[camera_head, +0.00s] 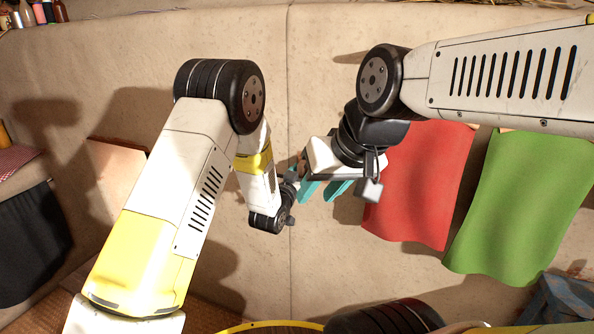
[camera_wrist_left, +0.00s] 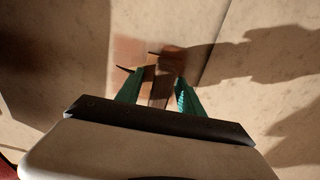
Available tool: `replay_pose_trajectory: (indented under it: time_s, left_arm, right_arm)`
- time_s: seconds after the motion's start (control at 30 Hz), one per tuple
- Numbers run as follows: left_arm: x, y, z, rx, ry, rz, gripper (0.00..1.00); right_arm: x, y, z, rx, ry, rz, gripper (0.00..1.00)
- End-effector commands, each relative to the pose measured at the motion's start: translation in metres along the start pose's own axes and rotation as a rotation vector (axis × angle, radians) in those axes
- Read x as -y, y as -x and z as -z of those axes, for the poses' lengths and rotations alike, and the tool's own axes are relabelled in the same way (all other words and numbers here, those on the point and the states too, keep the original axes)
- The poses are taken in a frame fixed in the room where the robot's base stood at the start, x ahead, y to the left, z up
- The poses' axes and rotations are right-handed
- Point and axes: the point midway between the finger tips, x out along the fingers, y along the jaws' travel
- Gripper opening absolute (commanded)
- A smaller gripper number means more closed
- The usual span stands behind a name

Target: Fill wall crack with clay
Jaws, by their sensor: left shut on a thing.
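The beige mud wall (camera_head: 330,270) fills the head view, with a thin dark vertical line (camera_head: 290,285) down its middle; I cannot tell whether this is the crack. The line also shows in the left wrist view (camera_wrist_left: 213,45). My left gripper (camera_wrist_left: 158,92) shows teal fingers shut on a narrow brownish thing (camera_wrist_left: 159,91), close to the wall. Beyond the fingertips is a reddish-brown patch (camera_wrist_left: 130,50), which may be clay. In the head view the left fingers are hidden by my wrist. My right gripper (camera_head: 323,190) is open, its teal fingers apart, right of the line.
A red cloth (camera_head: 420,185) and a green cloth (camera_head: 520,205) hang at the right. A black cloth (camera_head: 30,245) hangs at the left. Bottles (camera_head: 40,12) stand at the top left. A blue wooden piece (camera_head: 560,300) is at the lower right. My two wrists are close together.

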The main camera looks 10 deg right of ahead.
Motion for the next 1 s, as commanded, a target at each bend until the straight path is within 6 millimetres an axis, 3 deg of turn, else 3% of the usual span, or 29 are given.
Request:
replay_pose_trajectory:
  time_s: [0.47,1.0]
  left_arm:
    - [-0.003,-0.002,0.02,-0.003,0.001,-0.001,0.12]
    - [-0.04,0.0,0.019,-0.002,0.001,-0.001,0.12]
  right_arm:
    - [0.0,0.0,0.0,0.0,0.0,0.0,0.36]
    - [0.0,0.0,0.0,0.0,0.0,0.0,0.36]
